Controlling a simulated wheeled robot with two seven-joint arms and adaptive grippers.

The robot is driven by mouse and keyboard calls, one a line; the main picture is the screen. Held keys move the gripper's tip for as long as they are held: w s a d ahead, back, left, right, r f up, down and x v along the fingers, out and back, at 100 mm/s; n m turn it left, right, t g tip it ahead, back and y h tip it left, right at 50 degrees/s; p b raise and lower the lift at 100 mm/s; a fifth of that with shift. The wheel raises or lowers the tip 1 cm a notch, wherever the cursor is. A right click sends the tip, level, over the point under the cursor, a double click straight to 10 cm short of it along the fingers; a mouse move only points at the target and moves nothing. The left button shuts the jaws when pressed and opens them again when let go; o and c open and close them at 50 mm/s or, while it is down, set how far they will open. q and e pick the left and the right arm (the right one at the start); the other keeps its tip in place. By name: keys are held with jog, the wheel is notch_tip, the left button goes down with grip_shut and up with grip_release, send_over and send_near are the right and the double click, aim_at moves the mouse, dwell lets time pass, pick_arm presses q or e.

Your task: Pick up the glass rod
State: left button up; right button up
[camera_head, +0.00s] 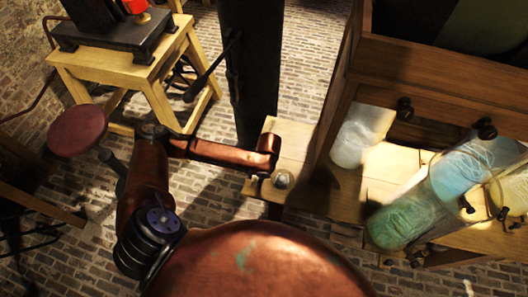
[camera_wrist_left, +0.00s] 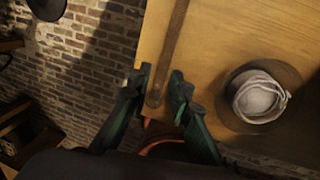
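My left gripper (camera_wrist_left: 159,75) has dark green fingers that are open, with a clear gap between them. In the wrist view they are over the edge of a pale wooden top (camera_wrist_left: 222,35). A long narrow brown piece (camera_wrist_left: 171,42) with a rounded end runs between the fingertips; I cannot tell whether it is the glass rod. Nothing is visibly gripped. In the head view my left wrist hangs over the small wooden top (camera_head: 292,139), and the fingers are mostly hidden below it. No clear glass rod can be made out. My right gripper is not in view.
A small round vessel (camera_wrist_left: 258,97) with whitish contents stands right of the fingers. On the right, a wooden cabinet (camera_head: 440,68) stands by a green jar (camera_head: 402,222), a blue jar (camera_head: 458,172) and a whitish jar (camera_head: 350,143). A stool (camera_head: 108,66) bears a dark apparatus. Brick floor lies between.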

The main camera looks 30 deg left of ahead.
pick_arm(q)
jog(key=shift+a+f, duration=0.1)
jog(key=shift+f, duration=0.15)
jog(key=shift+r, duration=0.1)
jog(key=c, duration=0.5)
grip_shut()
jog(key=shift+r, duration=0.15)
